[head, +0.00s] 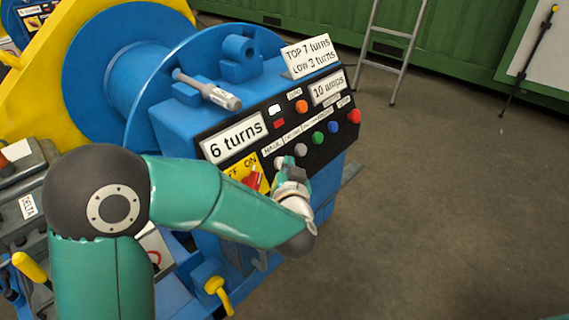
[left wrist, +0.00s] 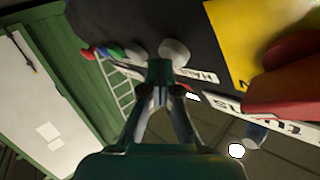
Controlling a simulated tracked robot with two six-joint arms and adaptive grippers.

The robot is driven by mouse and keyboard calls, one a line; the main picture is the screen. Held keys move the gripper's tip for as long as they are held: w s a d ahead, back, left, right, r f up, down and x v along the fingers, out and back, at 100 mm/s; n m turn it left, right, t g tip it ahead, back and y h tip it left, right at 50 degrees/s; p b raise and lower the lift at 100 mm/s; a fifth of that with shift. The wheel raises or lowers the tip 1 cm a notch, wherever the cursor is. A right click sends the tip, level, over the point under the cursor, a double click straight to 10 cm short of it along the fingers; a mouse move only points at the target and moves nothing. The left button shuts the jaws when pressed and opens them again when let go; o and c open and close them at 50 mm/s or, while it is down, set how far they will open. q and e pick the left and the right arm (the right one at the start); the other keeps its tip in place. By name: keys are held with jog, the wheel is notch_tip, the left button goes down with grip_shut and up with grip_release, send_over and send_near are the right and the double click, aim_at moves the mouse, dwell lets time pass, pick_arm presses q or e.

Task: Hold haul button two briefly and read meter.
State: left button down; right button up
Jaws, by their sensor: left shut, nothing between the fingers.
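The control panel (head: 262,135) is a black sloped face on a blue housing in the head view. Along its lower edge runs a row of round buttons: a pale one (head: 279,162), a grey one (head: 301,150), then green, blue and red. Small labels above them are too small to read fully. The meter windows read "6 turns" (head: 235,137) and "10 amps" (head: 328,88). My left gripper (head: 287,166) is shut and empty at the pale button. In the left wrist view its fingertips (left wrist: 160,66) are by the pale button (left wrist: 173,50); I cannot tell whether they touch.
A yellow plate with a red switch (head: 254,177) sits left of the buttons. A grey handle-like tool (head: 212,92) and a "TOP 7 turns, LOW 3 turns" card (head: 309,56) are on top. A ladder (head: 392,45) stands behind. The floor to the right is clear.

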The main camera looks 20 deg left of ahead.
pick_arm(q)
jog(key=shift+s+d+r+p, duration=0.25)
jog(key=shift+d+r+p, duration=0.2)
jog(key=shift+d, duration=0.3)
jog(key=d+p, duration=0.1)
jog(key=s+d+r+p, duration=0.1)
jog(key=d, duration=0.1)
jog(key=d+r+p, duration=0.1)
jog(key=shift+s+d, duration=0.15)
jog(key=shift+s, duration=0.1)
dwell(0.4)
